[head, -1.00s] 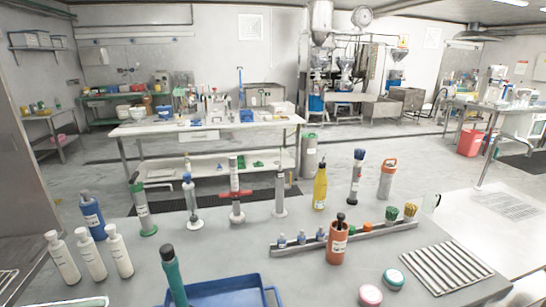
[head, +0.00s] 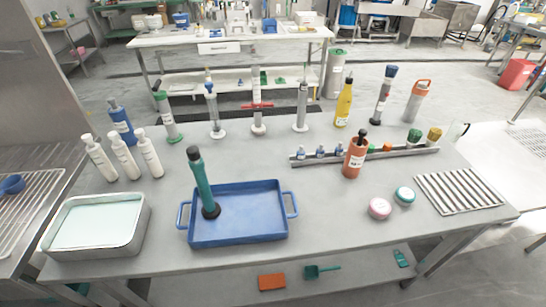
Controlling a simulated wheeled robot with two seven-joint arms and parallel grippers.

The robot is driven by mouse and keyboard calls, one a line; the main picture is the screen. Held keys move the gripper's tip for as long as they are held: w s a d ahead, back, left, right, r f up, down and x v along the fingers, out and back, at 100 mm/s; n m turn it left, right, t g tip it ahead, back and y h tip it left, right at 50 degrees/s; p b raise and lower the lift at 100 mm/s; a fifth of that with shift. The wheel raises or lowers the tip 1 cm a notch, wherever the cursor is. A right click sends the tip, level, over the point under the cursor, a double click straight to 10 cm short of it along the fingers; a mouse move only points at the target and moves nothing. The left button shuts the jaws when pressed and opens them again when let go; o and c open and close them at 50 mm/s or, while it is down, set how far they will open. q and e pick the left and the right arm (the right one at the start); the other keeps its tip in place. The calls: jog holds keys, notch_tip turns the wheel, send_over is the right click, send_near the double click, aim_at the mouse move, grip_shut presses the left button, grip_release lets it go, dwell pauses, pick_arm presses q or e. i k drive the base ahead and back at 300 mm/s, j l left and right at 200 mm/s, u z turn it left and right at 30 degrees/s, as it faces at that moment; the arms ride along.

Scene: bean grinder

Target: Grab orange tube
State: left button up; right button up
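An orange tube-shaped bottle (head: 354,158) with a dark top and a pale label stands upright on the grey table (head: 330,230), right of centre in the head view. It stands just in front of the metal rail. A grey cylinder (head: 415,106) with an orange handle on top stands near the far right edge of the table and leans slightly right. I cannot tell which of the two the task's orange tube is. Neither of my grippers is in view.
A metal rail (head: 426,150) holds small blue, orange and green items. A blue tray (head: 255,228) holds a teal tube (head: 203,185). A yellow bottle (head: 343,106) stands behind the rail. Pink (head: 379,208) and teal (head: 404,195) round pieces lie near a ribbed rack (head: 458,190).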

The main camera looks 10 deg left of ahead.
aim_at(356, 155)
jog(key=l+z, duration=0.25)
jog(key=z, duration=0.15)
jog(key=l+z, duration=0.55)
jog(key=z, duration=0.2)
